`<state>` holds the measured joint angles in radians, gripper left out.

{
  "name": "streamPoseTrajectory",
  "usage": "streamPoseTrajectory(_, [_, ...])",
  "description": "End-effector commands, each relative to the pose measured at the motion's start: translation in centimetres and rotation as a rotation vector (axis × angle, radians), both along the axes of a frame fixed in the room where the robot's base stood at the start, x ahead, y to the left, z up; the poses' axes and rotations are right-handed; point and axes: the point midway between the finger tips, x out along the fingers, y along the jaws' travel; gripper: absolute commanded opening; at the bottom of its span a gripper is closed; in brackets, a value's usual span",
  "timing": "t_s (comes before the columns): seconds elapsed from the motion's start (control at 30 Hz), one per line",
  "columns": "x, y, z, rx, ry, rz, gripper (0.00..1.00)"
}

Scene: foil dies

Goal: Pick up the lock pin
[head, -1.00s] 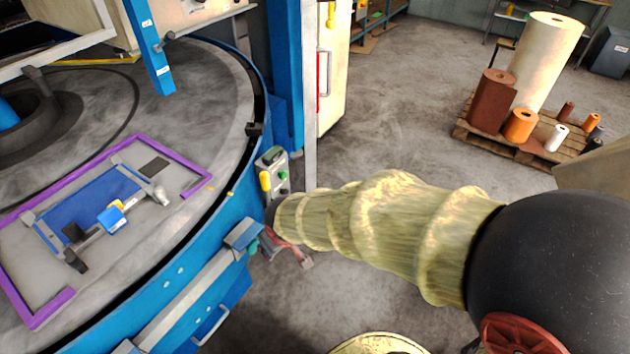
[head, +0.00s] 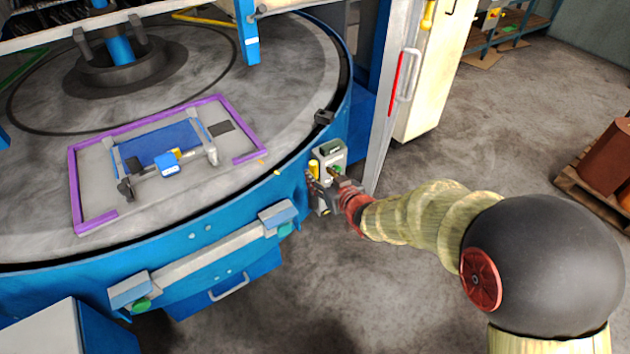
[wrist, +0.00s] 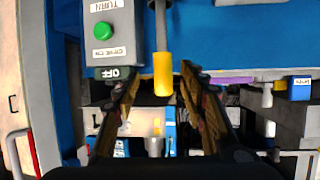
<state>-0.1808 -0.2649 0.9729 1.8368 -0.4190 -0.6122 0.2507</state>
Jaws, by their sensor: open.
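The lock pin (head: 314,167) appears to be the yellow-handled pin beside a grey control box at the turntable's blue rim. In the wrist view, its yellow handle (wrist: 163,76) ends a grey shaft and lies between my open fingers. My gripper (head: 324,187) is just below the pin in the head view. In the wrist view, my gripper (wrist: 159,82) has a finger on each side of the handle, with gaps showing. I see no grip on it.
The grey control box (head: 331,157) with a green button (wrist: 103,30) is close beside the pin. A purple frame (head: 75,190) surrounds a blue fixture (head: 160,143) on the turntable (head: 285,95). A cabinet with a red handle (head: 396,78) stands right of the pin.

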Motion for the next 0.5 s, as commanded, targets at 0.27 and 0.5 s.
streamPoseTrajectory(0.27, [3.0, 1.8, -1.9, -0.001, 0.001, 0.0, 0.42])
streamPoseTrajectory(0.5, [3.8, 2.2, -2.0, 0.0, 0.001, 0.0, 0.42])
